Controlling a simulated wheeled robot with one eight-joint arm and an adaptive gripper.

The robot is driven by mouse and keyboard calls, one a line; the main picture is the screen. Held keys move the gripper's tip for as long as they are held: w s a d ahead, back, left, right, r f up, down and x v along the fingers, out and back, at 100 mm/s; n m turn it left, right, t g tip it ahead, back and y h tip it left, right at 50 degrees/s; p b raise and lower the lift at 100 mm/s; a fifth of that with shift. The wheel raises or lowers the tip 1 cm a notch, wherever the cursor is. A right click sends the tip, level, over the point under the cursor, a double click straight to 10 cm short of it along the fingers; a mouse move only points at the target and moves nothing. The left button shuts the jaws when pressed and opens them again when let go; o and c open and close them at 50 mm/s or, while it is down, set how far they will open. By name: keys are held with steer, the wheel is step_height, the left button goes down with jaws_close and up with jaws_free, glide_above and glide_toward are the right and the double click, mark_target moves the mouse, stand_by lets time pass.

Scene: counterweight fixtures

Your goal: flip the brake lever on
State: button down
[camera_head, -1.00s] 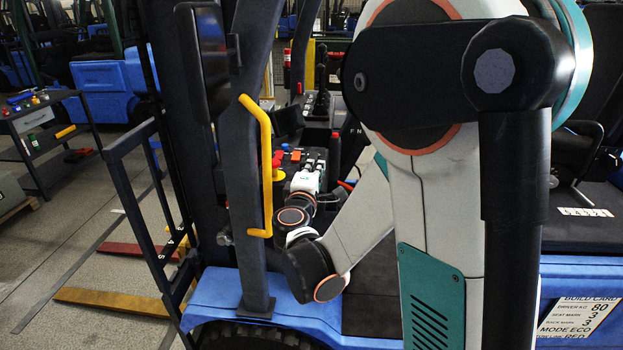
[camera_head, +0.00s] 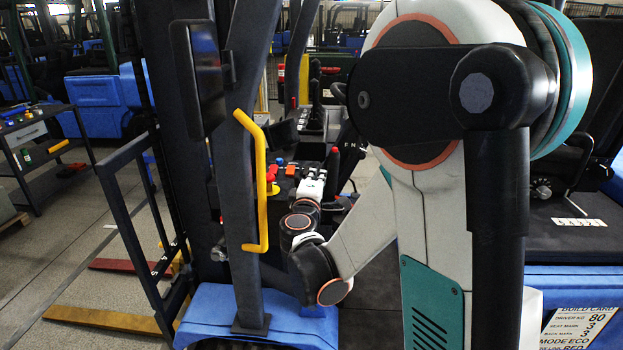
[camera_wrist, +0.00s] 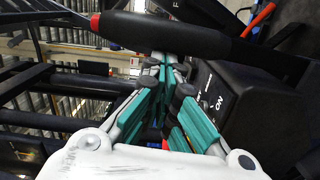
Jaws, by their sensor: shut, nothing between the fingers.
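The brake lever is most likely the black bar with a red end (camera_wrist: 185,36) that crosses the top of the wrist view. In the head view a dark upright grip (camera_head: 333,168) beside the console seems to be the same lever. My gripper (camera_wrist: 168,66) has teal-padded fingers that are shut with nothing between them. Their tips are right by the lever's lower edge in the wrist view; whether they touch it I cannot tell. A black housing marked "ON" (camera_wrist: 217,104) is right of the fingers. In the head view my gripper (camera_head: 314,178) is small and its fingertips are unclear.
A console with red and yellow knobs (camera_head: 285,168) is just left of my gripper. A dark pillar with a yellow grab handle (camera_head: 262,180) stands nearer, left of my arm. The blue truck body (camera_head: 215,315) lies below. A seat (camera_head: 570,215) is at the right.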

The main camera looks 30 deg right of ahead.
steer(key=s+d+f+m+b, duration=0.2)
steer(key=s+d+m, duration=0.4)
steer(key=d, duration=0.5)
steer(key=shift+s+f+m+y, duration=0.15)
steer(key=shift+s+m+y, duration=0.15)
steer(key=shift+s, duration=0.5)
steer(key=shift+s, duration=0.1)
